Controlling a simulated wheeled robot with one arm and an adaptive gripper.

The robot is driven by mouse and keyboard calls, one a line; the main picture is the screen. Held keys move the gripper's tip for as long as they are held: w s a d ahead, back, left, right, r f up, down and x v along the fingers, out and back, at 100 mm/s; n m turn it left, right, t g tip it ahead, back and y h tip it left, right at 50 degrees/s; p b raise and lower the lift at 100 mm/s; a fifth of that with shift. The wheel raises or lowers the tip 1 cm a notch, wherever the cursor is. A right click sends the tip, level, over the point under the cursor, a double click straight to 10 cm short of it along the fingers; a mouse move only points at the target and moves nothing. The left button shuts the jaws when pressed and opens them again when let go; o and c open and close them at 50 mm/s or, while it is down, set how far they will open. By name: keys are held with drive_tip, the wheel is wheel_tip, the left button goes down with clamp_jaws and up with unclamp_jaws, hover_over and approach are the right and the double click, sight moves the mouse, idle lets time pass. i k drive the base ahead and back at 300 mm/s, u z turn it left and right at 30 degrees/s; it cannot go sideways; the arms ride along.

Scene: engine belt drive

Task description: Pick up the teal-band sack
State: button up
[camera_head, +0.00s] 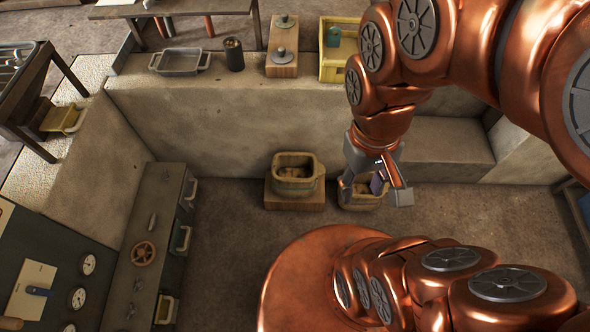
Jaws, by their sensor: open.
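An open-topped, sack-like tan container (294,187) sits on a low wooden block against the foot of the stone wall. A dull greenish-grey band seems to run round it. A second similar tan container (358,205) stands on the floor to its right, partly hidden by my gripper; its band colour is hard to tell. My gripper (376,186) is open and points down over this second container. Its fingers appear on either side of it, but I cannot tell if they touch it. A small purple patch shows between the fingers.
The stone ledge (230,90) holds a grey tray (180,62), a dark cup (234,54), a wooden block with knobs (283,62) and a yellow box (333,70). The floor (235,235) between is clear.

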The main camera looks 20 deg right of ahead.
sight(294, 175)
drive_tip(key=z, duration=1.05)
drive_tip(key=i, duration=0.6)
drive_tip(key=u, duration=2.95)
